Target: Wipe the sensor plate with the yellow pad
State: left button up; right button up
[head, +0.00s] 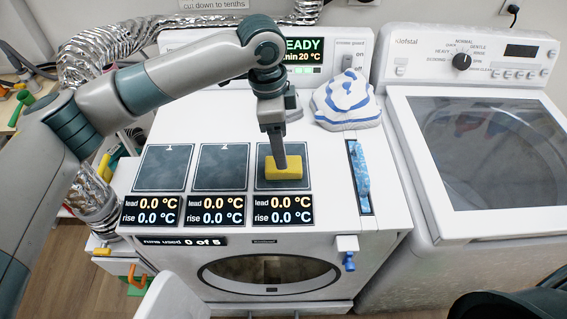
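Three dark square sensor plates lie in a row on the white machine's top: the left plate (165,168), the middle plate (221,168) and the right plate (265,183). My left gripper (282,166) points down over the right plate, its fingers narrow and close together on the yellow pad (284,172). The pad is at the right plate's middle; I cannot tell whether it touches or hovers just above. The fingertips are partly hidden by the pad. My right gripper is not in view.
Displays below the plates read 0.0 °C; a counter (185,241) reads 0 of 5. A folded blue-and-white cloth (346,102) lies behind to the right. A blue strip (360,177) lies in a slot at right. A washer (480,140) stands at right, a silver duct (95,55) at left.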

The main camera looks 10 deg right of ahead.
pick_arm(q)
jog(key=shift+d+f+p, duration=0.2)
jog(key=shift+f+p, duration=0.15)
jog(key=shift+f, duration=1.35)
jog(key=shift+w+f+p, duration=0.1)
jog(key=shift+f+p, duration=0.7)
notch_tip(320, 180, down, 2)
jog(key=shift+w+d+f+p, duration=0.1)
jog(key=shift+d+p, duration=0.05)
jog(key=shift+p, duration=0.35)
jog(key=shift+f, duration=0.7)
jog(key=c, duration=1.1)
